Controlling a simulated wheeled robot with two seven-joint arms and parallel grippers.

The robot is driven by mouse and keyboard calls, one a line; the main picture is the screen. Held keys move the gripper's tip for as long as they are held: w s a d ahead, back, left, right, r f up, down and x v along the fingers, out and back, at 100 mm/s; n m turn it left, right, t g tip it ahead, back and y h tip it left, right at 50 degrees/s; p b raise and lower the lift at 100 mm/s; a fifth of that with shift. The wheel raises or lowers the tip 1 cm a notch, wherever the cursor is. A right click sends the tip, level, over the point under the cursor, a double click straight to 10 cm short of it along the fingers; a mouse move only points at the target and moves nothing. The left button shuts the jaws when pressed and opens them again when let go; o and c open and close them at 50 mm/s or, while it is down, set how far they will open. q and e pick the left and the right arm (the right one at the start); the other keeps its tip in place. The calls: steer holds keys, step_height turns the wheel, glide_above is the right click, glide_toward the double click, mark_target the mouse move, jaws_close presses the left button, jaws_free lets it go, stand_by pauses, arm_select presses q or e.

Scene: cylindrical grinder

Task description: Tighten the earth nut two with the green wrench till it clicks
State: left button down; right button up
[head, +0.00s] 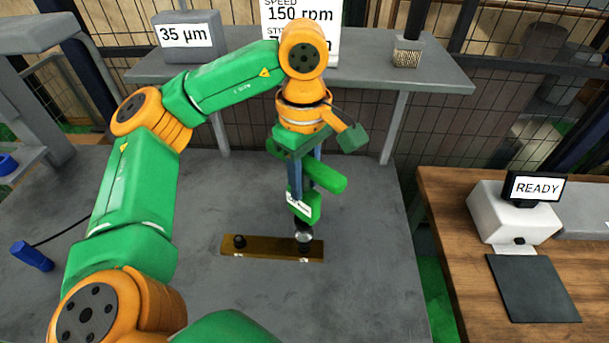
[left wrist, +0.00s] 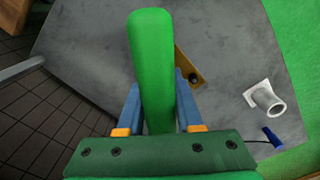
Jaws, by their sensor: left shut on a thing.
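The green wrench (head: 327,178) is upright in my left gripper (head: 306,180), whose blue fingers are shut on it. Its lower end, with a white label, points down at the right end of the brass-coloured bar (head: 262,250). A dark nut with a pale round part (head: 303,238) is right under the wrench; I cannot tell whether they touch. Another dark nut (head: 239,241) stands at the bar's left end. In the left wrist view the green wrench (left wrist: 152,65) hides much of the bar (left wrist: 186,62), and one nut (left wrist: 195,79) shows. My right gripper is not in view.
The bar lies on a grey table (head: 365,280) with clear room around it. A blue handled tool (head: 32,256) with a cable lies at left. A shelf (head: 420,75) with signs stands behind. A wooden desk (head: 450,200) with a READY display (head: 536,188) is at right.

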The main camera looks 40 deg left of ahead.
mark_target(305, 194)
arm_select(q)
steer(key=shift+d+r, duration=0.1)
stand_by(0.3)
steer(key=shift+f+b, duration=1.55)
steer(key=shift+f, duration=0.4)
